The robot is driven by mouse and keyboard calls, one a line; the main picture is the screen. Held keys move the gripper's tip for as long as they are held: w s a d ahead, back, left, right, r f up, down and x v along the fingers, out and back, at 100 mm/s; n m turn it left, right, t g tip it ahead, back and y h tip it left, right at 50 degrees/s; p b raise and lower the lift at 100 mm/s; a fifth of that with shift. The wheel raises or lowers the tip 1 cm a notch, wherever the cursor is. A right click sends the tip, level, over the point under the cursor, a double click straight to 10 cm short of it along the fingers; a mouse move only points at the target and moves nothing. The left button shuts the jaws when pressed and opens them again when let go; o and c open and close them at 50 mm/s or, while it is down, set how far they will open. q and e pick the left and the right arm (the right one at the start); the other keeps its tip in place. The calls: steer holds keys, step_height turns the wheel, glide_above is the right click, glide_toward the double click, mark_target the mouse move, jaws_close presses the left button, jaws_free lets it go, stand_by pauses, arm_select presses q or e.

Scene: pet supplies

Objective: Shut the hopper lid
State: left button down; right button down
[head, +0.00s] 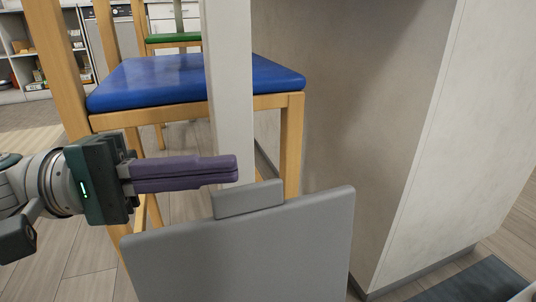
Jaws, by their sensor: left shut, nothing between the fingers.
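The hopper lid (240,250) is a flat grey panel at the bottom middle of the head view. It stands raised, its face tilted toward me, with a small grey tab (247,199) on its upper edge. The hopper body is not visible; the lower part of the lid runs out of the picture. My left gripper (236,169) comes in from the left with its purple fingers shut and empty. In the picture its fingertips are just above the tab's left end; I cannot tell whether they touch it. My right gripper is not in view.
A wooden chair with a blue seat (180,78) stands behind the lid, with a pale upright post (228,90) in front of it. A large pale cabinet or wall block (350,140) fills the right. A dark mat (470,285) lies on the floor at lower right.

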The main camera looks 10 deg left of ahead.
arm_select(q)
steer(key=shift+s+d+r, duration=0.15)
steer(key=shift+s+d, duration=0.15)
steer(key=shift+s, duration=0.3)
steer(key=shift+s+d+r, duration=0.1)
steer(key=shift+s+d, duration=0.2)
steer(key=shift+s, duration=0.3)
